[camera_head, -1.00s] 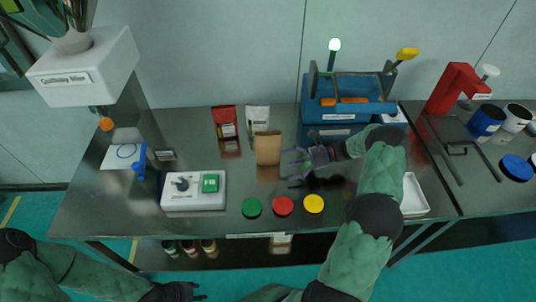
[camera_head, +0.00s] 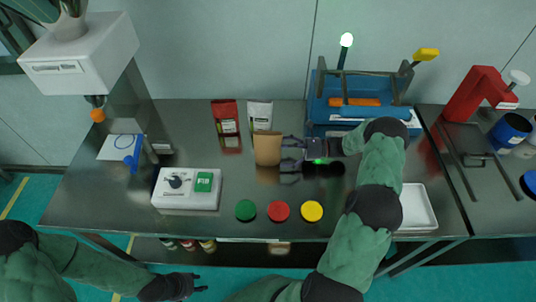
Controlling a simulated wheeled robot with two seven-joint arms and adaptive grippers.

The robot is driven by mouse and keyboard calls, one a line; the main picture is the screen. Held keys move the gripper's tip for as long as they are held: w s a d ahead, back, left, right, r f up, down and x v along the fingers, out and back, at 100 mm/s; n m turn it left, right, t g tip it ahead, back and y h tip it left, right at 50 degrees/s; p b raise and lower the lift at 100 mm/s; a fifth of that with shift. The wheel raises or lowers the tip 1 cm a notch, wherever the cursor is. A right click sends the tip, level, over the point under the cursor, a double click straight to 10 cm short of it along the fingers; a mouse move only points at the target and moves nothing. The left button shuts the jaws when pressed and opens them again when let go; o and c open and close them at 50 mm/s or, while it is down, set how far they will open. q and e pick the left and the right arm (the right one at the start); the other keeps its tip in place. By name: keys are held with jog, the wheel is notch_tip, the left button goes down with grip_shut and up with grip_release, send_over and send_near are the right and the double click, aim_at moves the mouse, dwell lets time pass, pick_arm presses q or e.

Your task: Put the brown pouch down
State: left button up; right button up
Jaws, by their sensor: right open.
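The brown pouch (camera_head: 267,149) stands upright on the metal table, to the right of the red pouch and in front of the white one. My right gripper (camera_head: 284,154) is open, its fingers pointing left at the pouch's right edge. I cannot tell whether the fingertips touch the pouch or reach around its edge. My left gripper (camera_head: 200,284) hangs low in front of the table, away from the pouch; its jaw opening is too small to judge.
A red pouch (camera_head: 225,117) and a white pouch (camera_head: 260,114) stand behind. Green (camera_head: 245,210), red (camera_head: 279,211) and yellow (camera_head: 312,211) discs lie at the front. A control box (camera_head: 186,200) is left, the blue sieve machine (camera_head: 360,115) back right, a white tray (camera_head: 418,207) right.

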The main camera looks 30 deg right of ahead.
aim_at(256, 152)
jog(key=x, duration=0.3)
jog(key=b+x, duration=0.1)
jog(key=x, duration=0.1)
jog(key=shift+w+a+f, duration=0.1)
jog(key=shift+a+f, duration=0.15)
jog(key=shift+a, duration=0.15)
jog(key=c, duration=1.4)
